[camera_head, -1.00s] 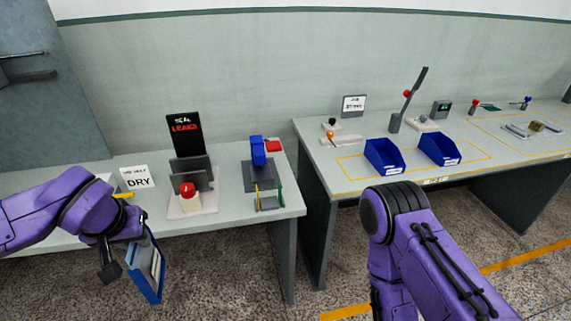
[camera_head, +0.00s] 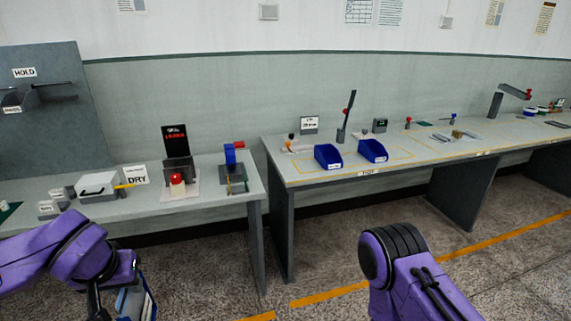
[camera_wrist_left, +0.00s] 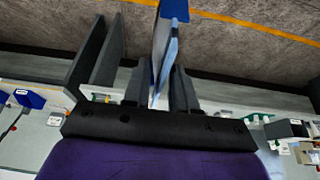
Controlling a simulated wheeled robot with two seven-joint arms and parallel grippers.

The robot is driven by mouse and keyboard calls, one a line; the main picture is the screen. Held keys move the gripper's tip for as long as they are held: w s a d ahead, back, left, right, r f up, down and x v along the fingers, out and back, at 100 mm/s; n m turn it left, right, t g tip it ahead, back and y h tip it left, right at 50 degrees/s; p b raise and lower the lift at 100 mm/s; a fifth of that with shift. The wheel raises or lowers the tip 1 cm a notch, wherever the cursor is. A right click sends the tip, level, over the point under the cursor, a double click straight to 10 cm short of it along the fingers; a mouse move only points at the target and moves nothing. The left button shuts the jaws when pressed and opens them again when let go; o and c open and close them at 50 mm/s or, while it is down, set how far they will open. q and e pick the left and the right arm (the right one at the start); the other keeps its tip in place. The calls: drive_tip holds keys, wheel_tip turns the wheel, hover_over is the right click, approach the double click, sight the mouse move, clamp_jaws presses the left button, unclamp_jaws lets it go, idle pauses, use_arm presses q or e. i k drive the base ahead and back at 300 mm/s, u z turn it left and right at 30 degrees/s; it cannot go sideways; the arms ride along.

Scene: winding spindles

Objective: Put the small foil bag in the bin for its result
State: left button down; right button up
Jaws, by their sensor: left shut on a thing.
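The small foil bag (camera_head: 136,303), pale with blue edges, hangs from my left gripper at the bottom left of the head view, partly cut off. In the left wrist view my left gripper (camera_wrist_left: 160,92) is shut on the bag (camera_wrist_left: 167,45), which stands edge-on between the fingers. Two blue bins, a left one (camera_head: 328,158) and a right one (camera_head: 373,151), sit on the right-hand table, well away from the bag. A black display (camera_head: 175,140) on the left table shows red letters that seem to read LEAKS. My right gripper is out of view.
The left table (camera_head: 225,205) holds a red button (camera_head: 176,179), a blue clamp-like device (camera_head: 232,155) and a DRY sign (camera_head: 136,175). A grey panel with a HOLD sign (camera_head: 25,72) stands at far left. A gap separates the tables. Open floor (camera_head: 300,265) lies in front.

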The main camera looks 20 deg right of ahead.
sight(327, 162)
drive_tip(key=z, duration=0.9)
drive_tip(key=i, duration=3.35)
drive_tip(key=z, duration=0.2)
